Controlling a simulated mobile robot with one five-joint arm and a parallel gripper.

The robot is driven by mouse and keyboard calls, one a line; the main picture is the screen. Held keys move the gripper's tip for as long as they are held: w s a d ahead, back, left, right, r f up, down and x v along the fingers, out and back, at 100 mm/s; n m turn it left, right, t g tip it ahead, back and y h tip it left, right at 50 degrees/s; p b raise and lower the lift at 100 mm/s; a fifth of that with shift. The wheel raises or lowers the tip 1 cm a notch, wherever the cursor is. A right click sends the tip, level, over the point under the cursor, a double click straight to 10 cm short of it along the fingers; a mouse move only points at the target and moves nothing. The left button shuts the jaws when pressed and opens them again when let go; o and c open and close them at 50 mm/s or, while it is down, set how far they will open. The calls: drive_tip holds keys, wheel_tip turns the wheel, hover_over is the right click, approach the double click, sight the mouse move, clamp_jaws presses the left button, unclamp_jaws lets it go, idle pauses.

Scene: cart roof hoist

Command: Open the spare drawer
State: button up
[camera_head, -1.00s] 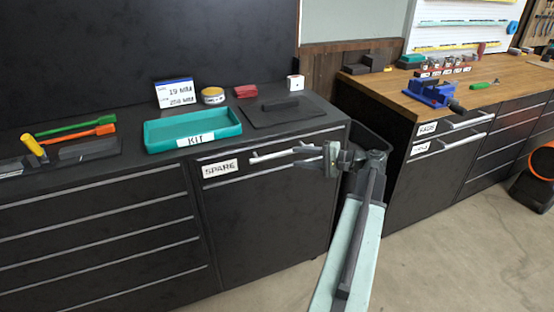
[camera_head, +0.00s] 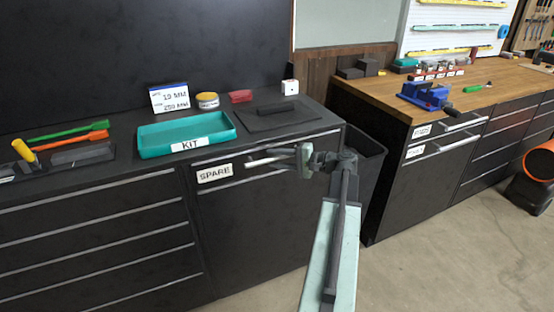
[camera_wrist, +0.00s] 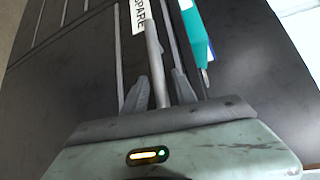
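The spare drawer (camera_head: 232,181) is the black top drawer front marked by the white SPARE label (camera_head: 215,173). It looks closed, roughly flush with the cabinet. Its pale bar handle (camera_head: 262,160) runs to the right of the label. My gripper (camera_head: 285,155) is at the right part of this handle. In the wrist view, the handle (camera_wrist: 153,50) runs between my two dark fingers (camera_wrist: 160,88). The fingers stand apart, with gaps seemingly visible beside the bar. The handle's right end is hidden by my gripper.
A teal KIT tray (camera_head: 215,127) and a flat black plate (camera_head: 285,115) lie on the cabinet top above. A dark bin (camera_head: 365,150) stands right of the cabinet, before the wooden workbench (camera_head: 390,92). Grey floor (camera_head: 430,250) is open in front.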

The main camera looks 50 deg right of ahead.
clamp_jaws()
idle(1.2)
